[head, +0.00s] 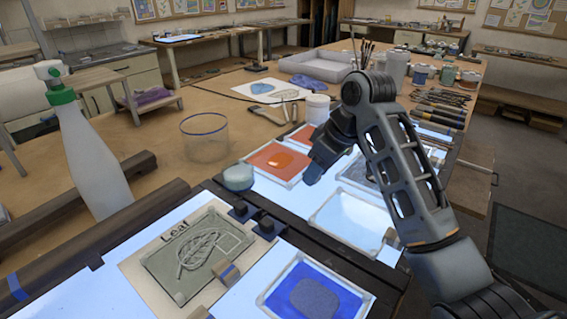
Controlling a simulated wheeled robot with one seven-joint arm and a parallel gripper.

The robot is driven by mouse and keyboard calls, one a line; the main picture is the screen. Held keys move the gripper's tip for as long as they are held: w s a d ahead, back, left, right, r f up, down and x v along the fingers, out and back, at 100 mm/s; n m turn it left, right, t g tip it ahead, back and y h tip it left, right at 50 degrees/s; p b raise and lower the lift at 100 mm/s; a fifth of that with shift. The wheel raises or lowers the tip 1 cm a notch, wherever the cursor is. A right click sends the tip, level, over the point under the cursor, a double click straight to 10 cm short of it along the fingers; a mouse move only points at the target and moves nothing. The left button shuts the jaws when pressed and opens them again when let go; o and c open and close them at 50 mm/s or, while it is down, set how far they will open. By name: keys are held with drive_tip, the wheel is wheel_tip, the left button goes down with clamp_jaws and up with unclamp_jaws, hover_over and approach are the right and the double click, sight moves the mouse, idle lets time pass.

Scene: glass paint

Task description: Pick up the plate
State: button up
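Several flat framed plates lie on the lit worktop, and I cannot tell which one is the task's plate. A grey-green plate (173,266) with a leaf drawing lies front left on a card marked "Leaf". A blue plate (285,290) is at the front middle. A clear, pale plate (346,218) lies right of the middle, and an orange plate (270,164) lies further back. My gripper (314,176) points down over the worktop, just right of the orange plate. Its fingers are small and dark, so their opening is unclear. No plate is visibly held in it.
A white spray bottle (88,150) with a green collar stands at left. Dark rails (310,242) cross the worktop. Tools (440,105) and jars line the right edge.

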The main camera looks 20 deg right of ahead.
clamp_jaws()
drive_tip(key=shift+r, duration=0.1)
drive_tip(key=shift+r, duration=0.5)
wheel_tip(320, 180, up, 3)
drive_tip(key=shift+f+b, duration=0.2)
drive_tip(key=shift+b, duration=0.1)
drive_tip(key=w+d+r+p, duration=0.1)
drive_tip(key=d+r, duration=0.6)
drive_tip(key=d, duration=0.4)
drive_tip(key=shift+d, duration=0.4)
